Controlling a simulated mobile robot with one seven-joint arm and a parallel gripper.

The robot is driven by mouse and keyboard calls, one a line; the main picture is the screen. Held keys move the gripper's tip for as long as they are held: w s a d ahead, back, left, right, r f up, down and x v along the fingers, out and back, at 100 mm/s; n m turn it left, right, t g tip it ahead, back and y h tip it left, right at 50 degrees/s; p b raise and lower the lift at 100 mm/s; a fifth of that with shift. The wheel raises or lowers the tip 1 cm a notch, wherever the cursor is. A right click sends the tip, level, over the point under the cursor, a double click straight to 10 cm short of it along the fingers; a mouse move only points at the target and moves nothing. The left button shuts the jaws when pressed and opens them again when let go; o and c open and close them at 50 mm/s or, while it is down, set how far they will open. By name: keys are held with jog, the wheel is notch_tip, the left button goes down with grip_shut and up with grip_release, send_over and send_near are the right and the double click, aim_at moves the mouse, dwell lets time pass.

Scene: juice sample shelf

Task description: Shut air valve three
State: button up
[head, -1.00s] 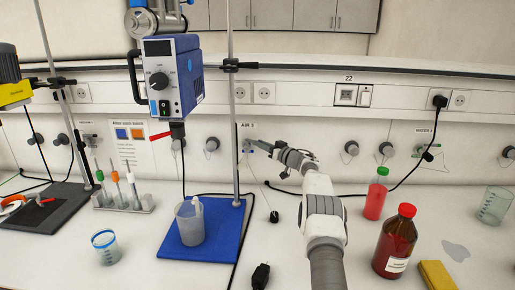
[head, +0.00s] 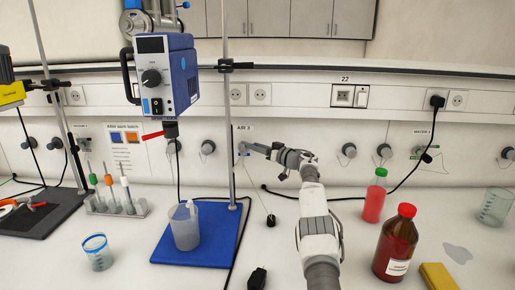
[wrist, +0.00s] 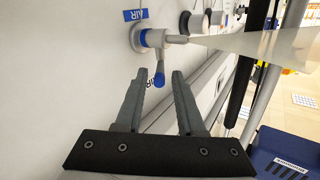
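The air valve three shows on the wall under the "AIR 3" label (head: 243,127) in the head view, largely hidden by my gripper (head: 256,149). My gripper (wrist: 161,76) is open and empty in the wrist view. The lever's lower end lies between the two fingertips in the picture; I cannot tell whether it is at their depth. No contact shows.
A blue stand base (head: 222,248) with a metal rod (head: 228,100) and a beaker (head: 184,228) is left of my arm. A red-capped brown bottle (head: 395,245) and a green-capped red bottle (head: 375,198) are to the right. A black cable crosses the bench.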

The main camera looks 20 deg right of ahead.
dwell(0.4)
jog(key=b+v, duration=0.6)
jog(key=v, duration=1.1)
jog(key=shift+s+d, duration=0.1)
jog(key=shift+s, duration=0.1)
jog(key=shift+r, duration=0.1)
